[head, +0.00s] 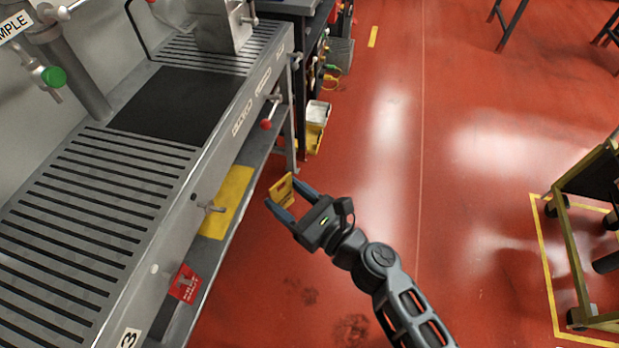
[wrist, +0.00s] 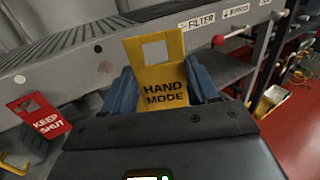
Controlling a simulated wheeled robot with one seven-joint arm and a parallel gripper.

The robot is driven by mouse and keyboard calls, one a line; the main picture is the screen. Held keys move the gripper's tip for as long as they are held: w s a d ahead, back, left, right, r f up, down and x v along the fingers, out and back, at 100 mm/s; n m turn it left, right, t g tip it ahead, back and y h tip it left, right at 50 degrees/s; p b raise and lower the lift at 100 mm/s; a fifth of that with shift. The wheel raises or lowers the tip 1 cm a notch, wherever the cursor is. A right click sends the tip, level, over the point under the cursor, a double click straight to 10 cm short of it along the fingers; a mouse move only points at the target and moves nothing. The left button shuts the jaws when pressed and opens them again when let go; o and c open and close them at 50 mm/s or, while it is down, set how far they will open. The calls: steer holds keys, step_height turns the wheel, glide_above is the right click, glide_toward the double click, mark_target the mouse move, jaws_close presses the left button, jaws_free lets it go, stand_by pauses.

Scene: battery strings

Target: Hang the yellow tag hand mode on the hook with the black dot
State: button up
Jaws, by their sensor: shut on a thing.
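The yellow tag (head: 281,190) is between my gripper's fingers in the head view. In the wrist view the yellow tag (wrist: 163,75) stands upright, reads HAND MODE and has a square hole near its top. My gripper (head: 283,194) is shut on it, with a blue finger on each side. It is in the aisle, to the right of the grey bench front and apart from it. A metal fitting (head: 210,207) juts from that front, and a red-knobbed one (head: 266,124) is farther along.
A red KEEP SHUT tag (head: 184,284) hangs on the bench front (head: 227,135). A yellow panel (head: 228,201) lies below the bench edge. The red floor (head: 400,190) is open to the right, up to a dark cart (head: 590,200).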

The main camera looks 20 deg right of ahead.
steer(key=w+a+f+n+g+y+b, duration=0.1)
steer(key=w+a+f+b, duration=0.1)
steer(key=a, duration=0.4)
steer(key=w+a+f+n+g+y+b, duration=0.1)
steer(key=w+a+f+y+b, duration=0.1)
steer(key=a+f+b, duration=0.2)
steer(key=shift+a, duration=1.7)
stand_by(0.5)
steer(key=o, duration=1.1)
steer(key=shift+s+d, duration=0.1)
